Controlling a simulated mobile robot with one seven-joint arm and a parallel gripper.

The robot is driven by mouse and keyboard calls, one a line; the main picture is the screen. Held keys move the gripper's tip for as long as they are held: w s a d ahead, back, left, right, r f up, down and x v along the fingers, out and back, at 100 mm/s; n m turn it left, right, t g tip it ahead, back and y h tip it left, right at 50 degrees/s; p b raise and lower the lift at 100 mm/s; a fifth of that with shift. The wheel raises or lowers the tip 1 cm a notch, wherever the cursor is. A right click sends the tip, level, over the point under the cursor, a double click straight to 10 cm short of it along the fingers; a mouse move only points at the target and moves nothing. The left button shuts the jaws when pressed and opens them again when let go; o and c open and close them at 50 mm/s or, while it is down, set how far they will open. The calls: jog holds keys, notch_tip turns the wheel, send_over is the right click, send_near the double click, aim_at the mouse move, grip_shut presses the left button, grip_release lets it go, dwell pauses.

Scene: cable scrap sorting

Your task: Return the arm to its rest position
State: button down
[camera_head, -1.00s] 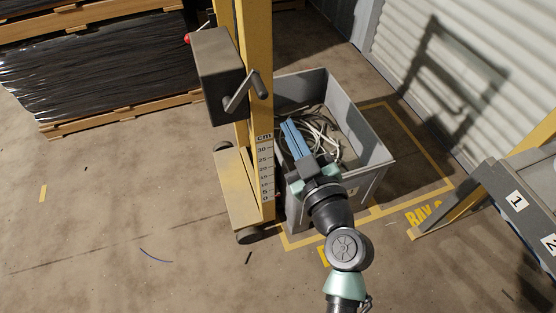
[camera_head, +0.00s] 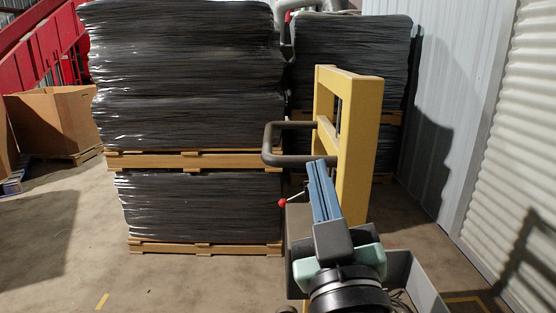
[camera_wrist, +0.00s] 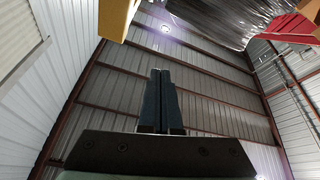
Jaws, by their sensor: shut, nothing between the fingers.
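My gripper (camera_head: 321,190) points upward in the head view, in front of a yellow post frame. Its two long blue fingers lie together with nothing between them. In the wrist view the fingers of my gripper (camera_wrist: 160,100) also lie side by side, shut and empty, against the ceiling. My forearm below it is mostly cut off by the lower picture edge.
The yellow frame (camera_head: 358,110) with a grey handle (camera_head: 268,145) stands close behind my gripper. A grey bin (camera_head: 425,290) is at the lower right. Wrapped black pallet stacks (camera_head: 190,70) stand behind. A cardboard box (camera_head: 55,120) is far left. Floor at left is clear.

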jog(key=s+a+r+m+t+h, duration=0.1)
jog(key=s+a+r+m+t, duration=0.15)
jog(key=s+r, duration=0.5)
jog(key=s+a+r+m+t, duration=0.1)
jog(key=s+a+r+t, duration=0.2)
jog(key=r, duration=0.7)
notch_tip(320, 180, up, 22)
jog(key=s+p, duration=0.1)
jog(key=p, duration=2.1)
jog(key=shift+d+m+h, duration=0.15)
jog(key=shift+m+h, duration=0.15)
jog(key=shift+m, duration=0.15)
jog(key=shift+f+g, duration=0.1)
jog(key=shift+g, duration=0.15)
